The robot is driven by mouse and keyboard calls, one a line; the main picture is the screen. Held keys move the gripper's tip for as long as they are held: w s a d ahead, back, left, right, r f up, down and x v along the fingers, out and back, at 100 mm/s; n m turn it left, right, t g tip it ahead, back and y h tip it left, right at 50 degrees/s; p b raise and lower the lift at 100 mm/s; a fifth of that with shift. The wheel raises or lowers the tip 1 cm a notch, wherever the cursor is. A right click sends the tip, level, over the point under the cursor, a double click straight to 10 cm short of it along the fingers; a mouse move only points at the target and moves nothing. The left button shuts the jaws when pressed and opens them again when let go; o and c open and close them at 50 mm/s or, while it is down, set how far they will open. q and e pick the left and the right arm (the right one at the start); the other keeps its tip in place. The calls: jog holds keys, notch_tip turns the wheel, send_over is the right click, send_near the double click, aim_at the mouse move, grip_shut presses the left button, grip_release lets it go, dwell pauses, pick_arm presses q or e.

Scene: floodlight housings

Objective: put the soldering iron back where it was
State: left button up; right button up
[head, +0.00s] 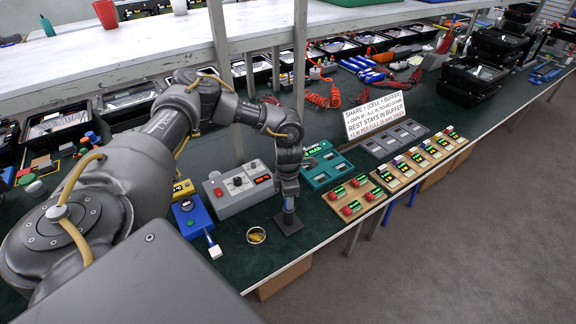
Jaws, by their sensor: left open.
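My left arm comes in from the left, and its gripper (288,203) points down over a small dark square base (290,225) near the front edge of the green bench. The gripper is open. Something narrow and light shows between the fingers above the base; I cannot tell whether it is the soldering iron. A blue box (191,219) stands to the left, with a pale piece (214,249) at its front. A round tin with golden filling (256,236) sits between the box and the base. I cannot clearly make out the soldering iron. My right gripper is out of view.
A grey box with knobs (237,186) stands just behind the tin. A teal unit (324,165), wooden boards with red parts (355,198) and a white text sign (377,113) are to the right. A raised white shelf (120,50) crosses behind, with posts near my arm.

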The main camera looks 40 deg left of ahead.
pick_arm(q)
notch_tip(320, 180, up, 12)
jog(key=b, duration=0.2)
jog(key=shift+f+b, duration=0.1)
jog(key=shift+b, duration=0.2)
